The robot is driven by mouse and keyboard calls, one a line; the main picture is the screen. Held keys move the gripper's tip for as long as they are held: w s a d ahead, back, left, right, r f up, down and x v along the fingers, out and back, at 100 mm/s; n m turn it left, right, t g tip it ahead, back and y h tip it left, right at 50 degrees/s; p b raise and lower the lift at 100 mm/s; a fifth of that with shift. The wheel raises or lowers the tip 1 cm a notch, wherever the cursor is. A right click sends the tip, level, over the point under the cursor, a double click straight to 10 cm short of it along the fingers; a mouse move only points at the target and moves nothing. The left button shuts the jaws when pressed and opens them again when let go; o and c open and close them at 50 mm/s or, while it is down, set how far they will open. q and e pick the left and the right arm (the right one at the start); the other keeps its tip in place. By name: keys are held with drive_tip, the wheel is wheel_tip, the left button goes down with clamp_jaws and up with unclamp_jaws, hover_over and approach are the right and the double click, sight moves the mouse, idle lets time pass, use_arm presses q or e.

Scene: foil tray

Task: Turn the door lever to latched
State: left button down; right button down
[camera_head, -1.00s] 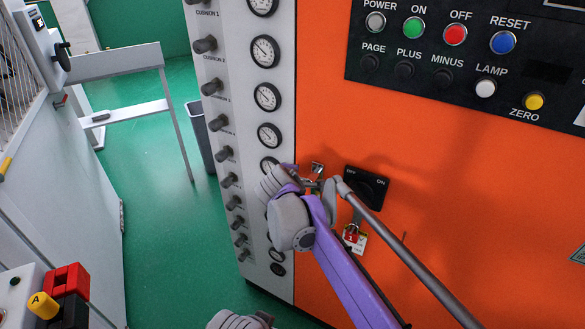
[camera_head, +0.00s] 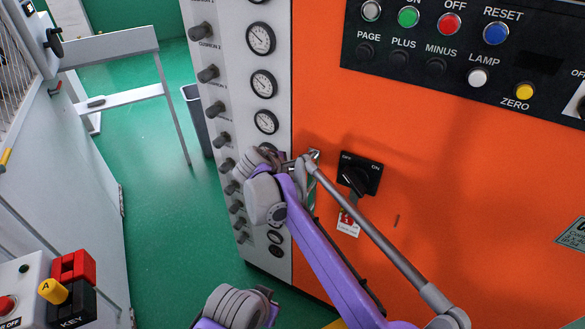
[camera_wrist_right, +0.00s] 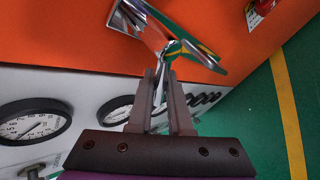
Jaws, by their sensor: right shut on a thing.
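The door lever is a shiny metal piece on the orange cabinet front, near its left edge. In the right wrist view the lever (camera_wrist_right: 205,55) shows a chrome plate and shaft just beyond my fingers. My right gripper (camera_wrist_right: 165,80) is shut on the lever's metal part between its fingertips. In the head view my right gripper (camera_head: 290,162) is at the lever (camera_head: 313,155), and my arm hides much of it. My left gripper (camera_head: 272,300) is low at the bottom edge, away from the lever; its fingers are too hidden to judge.
A black rotary switch (camera_head: 360,172) with a hanging tag (camera_head: 348,222) sits right of the lever. A gauge panel (camera_head: 262,85) with several knobs stands left. A button panel (camera_head: 450,50) is above.

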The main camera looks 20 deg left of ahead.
drive_tip(key=shift+r, duration=0.1)
drive_tip(key=c, duration=0.8)
unclamp_jaws()
drive_tip(key=shift+c, duration=0.2)
